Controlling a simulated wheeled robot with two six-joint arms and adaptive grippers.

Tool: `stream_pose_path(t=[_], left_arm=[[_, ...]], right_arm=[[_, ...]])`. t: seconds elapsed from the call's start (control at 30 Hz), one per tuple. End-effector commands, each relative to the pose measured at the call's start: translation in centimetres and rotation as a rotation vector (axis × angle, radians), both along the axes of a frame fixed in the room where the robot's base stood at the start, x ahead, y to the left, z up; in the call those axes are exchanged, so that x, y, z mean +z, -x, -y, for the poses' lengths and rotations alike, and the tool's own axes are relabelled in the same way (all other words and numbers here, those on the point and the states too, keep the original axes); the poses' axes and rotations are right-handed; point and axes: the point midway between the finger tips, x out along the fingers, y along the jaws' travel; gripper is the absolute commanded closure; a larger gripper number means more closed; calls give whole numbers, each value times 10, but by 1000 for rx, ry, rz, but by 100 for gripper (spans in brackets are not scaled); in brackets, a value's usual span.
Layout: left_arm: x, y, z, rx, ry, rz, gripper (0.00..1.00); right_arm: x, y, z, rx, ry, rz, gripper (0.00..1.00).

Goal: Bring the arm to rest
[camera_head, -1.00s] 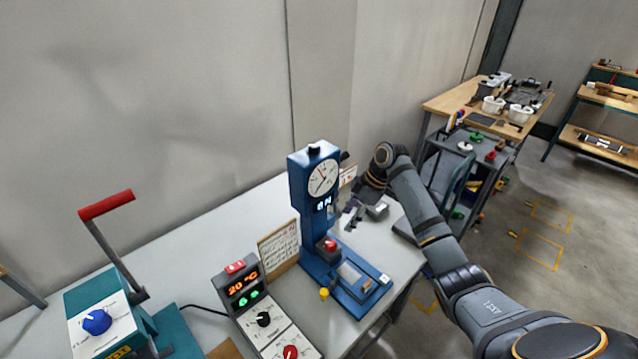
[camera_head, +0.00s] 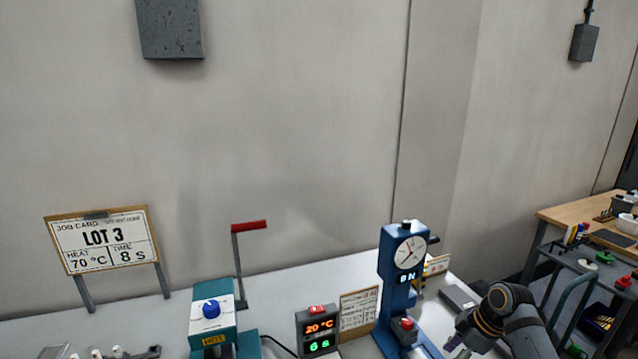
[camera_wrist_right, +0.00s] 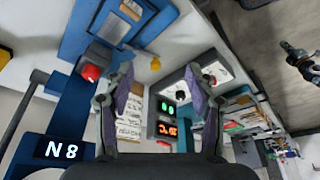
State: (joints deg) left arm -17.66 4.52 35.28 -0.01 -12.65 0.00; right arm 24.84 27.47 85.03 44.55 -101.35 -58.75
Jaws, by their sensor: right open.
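My right arm (camera_head: 510,310) comes in at the lower right of the head view, to the right of the blue force stand (camera_head: 392,270). My right gripper (camera_head: 458,345) is low beside that stand, partly cut off by the picture's bottom edge. In the right wrist view its two fingers (camera_wrist_right: 160,85) are spread apart with nothing between them. Beyond them in that view are the stand's red button (camera_wrist_right: 90,72) and the control box (camera_wrist_right: 166,118) with lit digits. My left gripper is in neither view.
The white bench carries a teal press (camera_head: 213,325) with a red-handled lever, a control box (camera_head: 318,330) reading 20 °C and 6 s, and a small card (camera_head: 359,312). A job card (camera_head: 103,242) reads LOT 3, 70 °C, 8 s. A cart (camera_head: 590,265) stands right of my arm.

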Motion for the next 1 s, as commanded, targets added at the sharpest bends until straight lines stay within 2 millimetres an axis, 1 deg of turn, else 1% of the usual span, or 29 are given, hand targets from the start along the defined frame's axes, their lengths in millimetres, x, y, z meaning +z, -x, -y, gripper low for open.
stream_pose_path(t=[0.03, 0.1, 0.2, 0.37, 0.5, 0.6, 0.73, 0.9, 1.0], left_arm=[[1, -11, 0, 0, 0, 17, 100], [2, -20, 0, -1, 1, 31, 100], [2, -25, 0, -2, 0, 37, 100], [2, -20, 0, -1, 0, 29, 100], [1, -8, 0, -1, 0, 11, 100], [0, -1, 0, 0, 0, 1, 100], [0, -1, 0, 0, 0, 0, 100], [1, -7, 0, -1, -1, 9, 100], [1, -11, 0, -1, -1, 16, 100]], right_arm=[[-9, 7, -6, -17, 10, -10, 44], [-21, 17, -13, -51, 27, -21, 44], [-38, 34, -24, -110, 53, -34, 44], [-64, 71, -44, -239, 93, -48, 44], [-79, 108, -61, -378, 116, -45, 44], [-83, 135, -70, -489, 123, -36, 44], [-81, 167, -78, -631, 124, -21, 44], [-71, 202, -80, -805, 116, 3, 44], [-63, 219, -79, -896, 110, 18, 44]])
